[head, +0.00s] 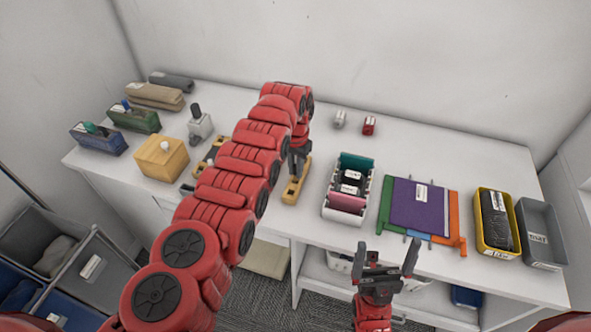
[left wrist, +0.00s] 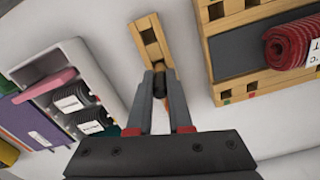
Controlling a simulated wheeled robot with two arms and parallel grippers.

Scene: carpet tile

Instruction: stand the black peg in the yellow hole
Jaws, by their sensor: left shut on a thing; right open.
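My left gripper (head: 297,158) reaches across the table, its jaws low over a narrow wooden strip (head: 291,192). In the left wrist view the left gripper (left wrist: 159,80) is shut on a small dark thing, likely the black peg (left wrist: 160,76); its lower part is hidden. The strip (left wrist: 143,24) shows dark recesses just beyond the fingertips. I cannot tell whether the peg is in the strip or above it. I cannot make out a yellow mark on any hole. My right gripper (head: 392,258) is open and empty in front of the table edge.
A wooden rack (left wrist: 205,70) with a red roll (left wrist: 290,43) stands beside the strip, mostly hidden by my arm in the head view. A white tray (head: 331,209) with dark rolls is right of the strip. A yellow bin (head: 483,235) and grey bin (head: 541,225) stand far right.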

